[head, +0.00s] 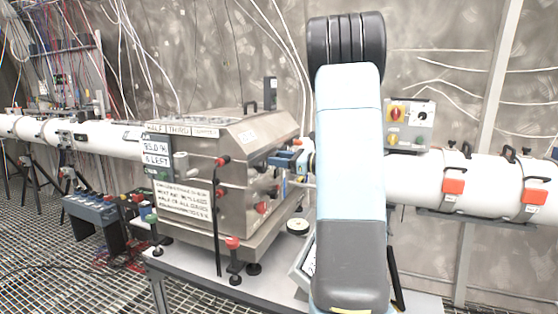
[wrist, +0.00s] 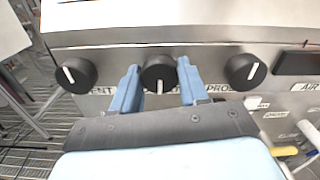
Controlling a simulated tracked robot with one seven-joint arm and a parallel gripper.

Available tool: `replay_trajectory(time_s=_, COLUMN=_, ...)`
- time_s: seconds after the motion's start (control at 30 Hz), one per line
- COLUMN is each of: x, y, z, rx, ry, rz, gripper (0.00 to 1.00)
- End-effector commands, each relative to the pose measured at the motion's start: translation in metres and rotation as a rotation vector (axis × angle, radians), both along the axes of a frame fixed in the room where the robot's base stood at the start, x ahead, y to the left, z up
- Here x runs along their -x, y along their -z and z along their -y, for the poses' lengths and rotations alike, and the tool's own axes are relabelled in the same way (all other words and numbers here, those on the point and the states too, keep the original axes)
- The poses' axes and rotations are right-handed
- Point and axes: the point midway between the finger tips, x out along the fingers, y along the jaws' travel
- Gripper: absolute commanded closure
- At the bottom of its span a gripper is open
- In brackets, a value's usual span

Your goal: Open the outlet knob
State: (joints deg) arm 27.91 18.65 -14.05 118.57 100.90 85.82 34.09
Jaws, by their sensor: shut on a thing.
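In the wrist view, three black round knobs with white pointer lines sit in a row on a steel panel: a left knob (wrist: 75,75), a middle knob (wrist: 159,74) and a right knob (wrist: 243,71). My gripper (wrist: 159,82) has its two blue fingers on either side of the middle knob and is shut on it. The middle knob's pointer stands about vertical. The label under it is mostly hidden by my gripper, so I cannot read which knob is the outlet. In the head view, my gripper (head: 290,160) reaches the right side of the steel box (head: 185,185).
A white pipe (head: 465,182) with red-tagged clamps runs to the right behind my arm. A grey control box (head: 409,122) is on the wall side. Red-capped valves (head: 233,243) stand at the box's front. A grated floor (head: 60,250) lies at left.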

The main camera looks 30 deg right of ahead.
Motion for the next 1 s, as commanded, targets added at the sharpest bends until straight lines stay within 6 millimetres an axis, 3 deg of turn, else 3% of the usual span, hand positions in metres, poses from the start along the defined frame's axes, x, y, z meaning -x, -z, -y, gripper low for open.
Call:
replay_trajectory(time_s=0.43, x=-0.0002, y=0.0004, z=0.0009, rx=-0.233, ry=0.000, rz=-0.182, gripper=0.87)
replay_trajectory(time_s=0.83, x=-0.0003, y=0.0006, z=0.0010, rx=-0.261, ry=0.001, rz=-0.205, gripper=0.87)
replay_trajectory(time_s=0.87, x=-0.0003, y=0.0006, z=0.0010, rx=-0.260, ry=0.001, rz=-0.204, gripper=0.55)
replay_trajectory(time_s=1.0, x=-0.0003, y=0.0006, z=0.0009, rx=-0.260, ry=0.001, rz=-0.204, gripper=0.42)
